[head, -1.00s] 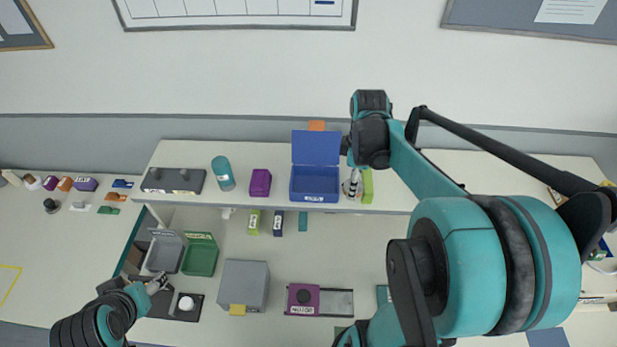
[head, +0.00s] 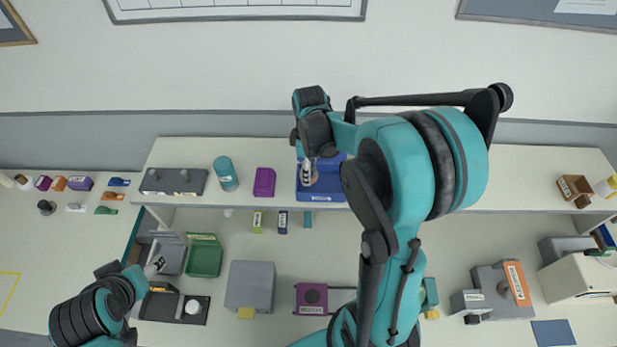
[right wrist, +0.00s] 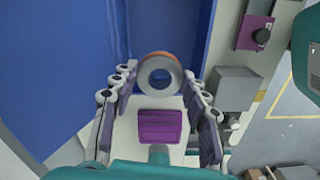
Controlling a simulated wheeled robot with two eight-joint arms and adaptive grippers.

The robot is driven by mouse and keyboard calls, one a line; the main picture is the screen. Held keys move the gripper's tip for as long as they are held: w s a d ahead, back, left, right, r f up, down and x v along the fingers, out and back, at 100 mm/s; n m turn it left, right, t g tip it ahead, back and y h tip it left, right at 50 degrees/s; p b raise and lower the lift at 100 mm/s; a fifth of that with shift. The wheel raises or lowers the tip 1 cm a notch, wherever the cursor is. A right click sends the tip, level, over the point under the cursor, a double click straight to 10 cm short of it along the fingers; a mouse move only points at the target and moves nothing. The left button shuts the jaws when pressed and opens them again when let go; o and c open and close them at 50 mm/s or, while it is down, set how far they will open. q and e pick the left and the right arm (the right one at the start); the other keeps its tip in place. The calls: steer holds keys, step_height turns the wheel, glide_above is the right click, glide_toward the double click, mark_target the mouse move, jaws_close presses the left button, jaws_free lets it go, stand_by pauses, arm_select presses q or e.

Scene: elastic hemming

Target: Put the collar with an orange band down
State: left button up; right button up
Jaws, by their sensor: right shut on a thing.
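The collar with an orange band (right wrist: 160,73), a grey ring with orange along its top edge, is between the fingertips of my right gripper (right wrist: 160,80) in the right wrist view. The gripper is shut on it. In the head view my right gripper (head: 308,168) is over the blue open box (head: 320,197) on the raised shelf, and my arm hides part of the box. Blue surfaces of the box (right wrist: 65,45) fill the left of the right wrist view. My left gripper (head: 153,264) is by the grey bin at lower left; its fingers are too small to read.
A purple block (head: 264,182), a teal cylinder (head: 225,173) and a dark grey block with pegs (head: 173,182) stand on the shelf left of the blue box. Below are a green bin (head: 204,258) and a grey box (head: 250,285). The shelf's right half is largely clear.

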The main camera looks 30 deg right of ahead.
steer(key=shift+a+f, duration=0.1)
steer(key=shift+f, duration=0.15)
step_height(320, 180, down, 3)
steer(key=shift+f, duration=0.3)
steer(key=shift+s, duration=0.1)
steer(key=shift+f+b, duration=0.15)
steer(key=shift+b, duration=0.15)
steer(key=o, duration=1)
